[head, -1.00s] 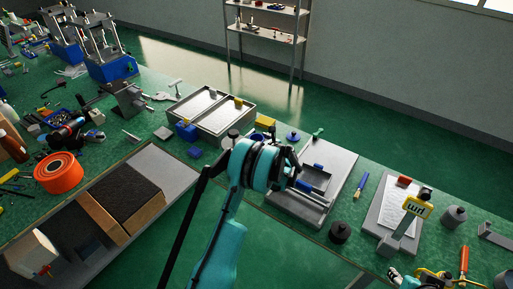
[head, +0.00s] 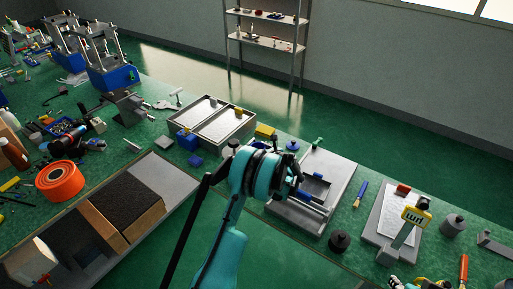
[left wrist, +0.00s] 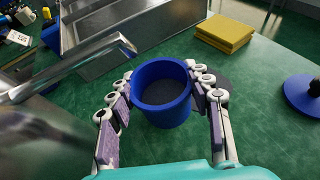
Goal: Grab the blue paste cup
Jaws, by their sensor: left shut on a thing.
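The blue paste cup (left wrist: 163,113) stands upright in the left wrist view, with dark contents inside. My left gripper (left wrist: 161,77) is shut on the cup, with a finger pad against each side. In the head view my left arm covers the cup and the fingertips. My right gripper is not in view.
A yellow pad stack (left wrist: 224,33) and a round blue lid (left wrist: 304,94) lie beyond the cup on the green bench. A grey two-part tray (head: 213,119) stands behind left. A grey fixture plate (head: 335,170) lies to the right. An orange spool (head: 60,181) is far left.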

